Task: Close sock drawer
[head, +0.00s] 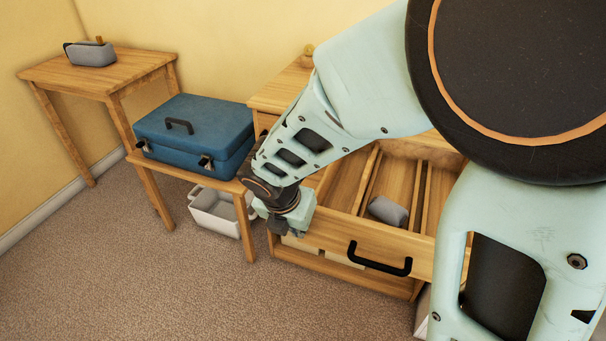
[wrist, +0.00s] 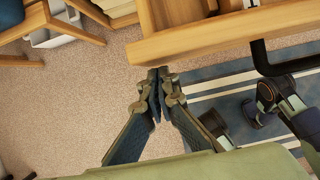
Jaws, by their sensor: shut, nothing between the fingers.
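The wooden sock drawer (head: 330,235) is pulled out of its dresser (head: 282,90), with its open top showing. A black bar handle (head: 380,259) is on its front. Inside are long dividers and a grey rounded item (head: 388,211), perhaps a sock bundle. My gripper (head: 278,228) is at the left end of the drawer front. In the wrist view my gripper (wrist: 160,74) has its fingertips together and empty, just off a corner of the drawer (wrist: 200,36). The handle (wrist: 262,62) lies to the right there. My arm hides part of the dresser and drawer.
A blue case (head: 195,130) rests on a low wooden bench (head: 150,166), left of the dresser. A white bin (head: 214,213) is beneath it. A small table (head: 130,62) with a grey item (head: 92,54) stands at the far left. Carpet (head: 110,265) in front is clear.

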